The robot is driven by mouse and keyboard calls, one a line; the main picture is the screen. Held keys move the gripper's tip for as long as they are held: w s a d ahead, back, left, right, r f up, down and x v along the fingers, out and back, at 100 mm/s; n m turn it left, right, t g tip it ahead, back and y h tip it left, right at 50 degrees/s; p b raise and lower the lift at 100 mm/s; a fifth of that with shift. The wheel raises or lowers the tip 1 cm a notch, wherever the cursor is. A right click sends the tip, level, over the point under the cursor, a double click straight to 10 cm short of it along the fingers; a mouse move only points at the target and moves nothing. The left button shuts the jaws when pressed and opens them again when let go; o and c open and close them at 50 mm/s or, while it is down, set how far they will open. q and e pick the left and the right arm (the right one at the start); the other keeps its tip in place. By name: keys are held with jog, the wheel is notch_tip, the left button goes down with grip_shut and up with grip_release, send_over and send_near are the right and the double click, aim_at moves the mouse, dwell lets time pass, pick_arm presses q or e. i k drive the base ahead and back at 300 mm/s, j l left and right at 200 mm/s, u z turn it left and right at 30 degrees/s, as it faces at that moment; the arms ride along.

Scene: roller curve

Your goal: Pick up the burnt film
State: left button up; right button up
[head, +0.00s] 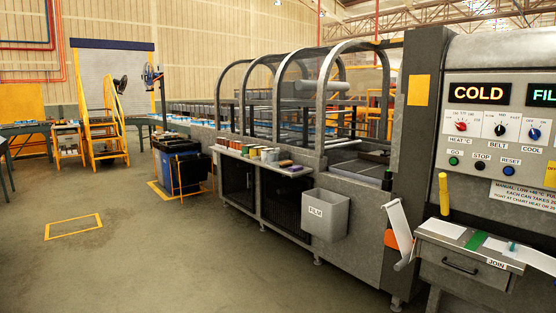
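No piece that I can clearly tell as burnt film shows. A pale strip (398,226), which may be film, hangs at a slant beside the left end of the small grey bench marked JOIN (462,268). I cannot make out any scorching on it. A grey bin marked FILM (325,218) is fixed to the front of the long machine; its inside is mostly hidden. Neither of my grippers is in view.
The long grey machine (345,183) with hooped guards fills the right side. Its panel reads COLD (479,93). A shelf (262,162) holds several coloured cans. The left floor is open.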

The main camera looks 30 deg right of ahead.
aim_at(278, 155)
jog(key=i+l+z, duration=0.25)
jog(key=i, duration=0.15)
jog(key=i+z, duration=0.25)
jog(key=i, duration=0.15)
jog(key=i+z, duration=0.15)
jog(key=i, duration=2.55)
